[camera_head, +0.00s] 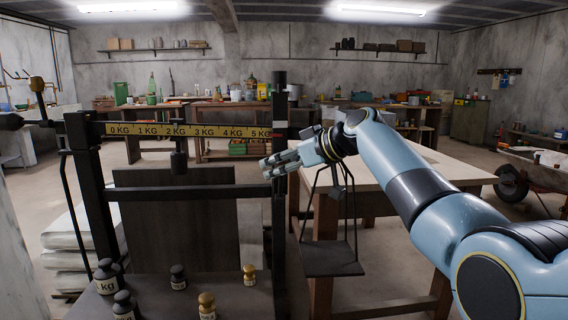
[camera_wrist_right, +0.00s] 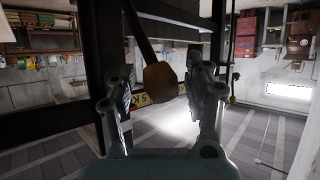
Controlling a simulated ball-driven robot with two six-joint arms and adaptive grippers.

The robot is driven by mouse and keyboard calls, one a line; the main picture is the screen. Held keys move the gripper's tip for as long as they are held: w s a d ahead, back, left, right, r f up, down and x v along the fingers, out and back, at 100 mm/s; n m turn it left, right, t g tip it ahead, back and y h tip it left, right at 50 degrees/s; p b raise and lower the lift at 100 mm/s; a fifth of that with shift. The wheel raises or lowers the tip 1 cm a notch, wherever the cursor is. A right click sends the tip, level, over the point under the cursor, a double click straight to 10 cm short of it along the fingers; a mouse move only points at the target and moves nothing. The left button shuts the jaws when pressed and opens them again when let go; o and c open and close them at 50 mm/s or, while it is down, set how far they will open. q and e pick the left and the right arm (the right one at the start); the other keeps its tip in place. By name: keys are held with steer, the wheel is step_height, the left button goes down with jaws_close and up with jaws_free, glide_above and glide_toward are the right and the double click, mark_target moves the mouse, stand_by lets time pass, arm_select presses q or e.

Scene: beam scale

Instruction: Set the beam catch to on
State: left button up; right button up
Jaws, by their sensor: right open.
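The beam scale has a yellow marked strip (camera_head: 190,130) reading 0 KG to 5 KG, with a dark sliding weight (camera_head: 179,158) hanging near 2 KG. My right gripper (camera_head: 276,164) is at the scale's right dark post (camera_head: 280,215), just below the 5 KG end. In the right wrist view, a brown knob (camera_wrist_right: 160,88) on a dark lever shows between the open fingers, with gaps on both sides. It looks like the catch handle, but its setting cannot be told. In the head view the gripper hides the knob. My left gripper is out of view.
A hanging pan (camera_head: 332,260) is below my right forearm. Black weights (camera_head: 106,277) and brass weights (camera_head: 249,274) stand on the scale's base. A wooden table (camera_head: 400,165) is behind my right arm. A wheelbarrow (camera_head: 530,172) is at the far right.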

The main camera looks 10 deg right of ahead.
steer(key=v, duration=1.2)
steer(key=shift+c, duration=0.4)
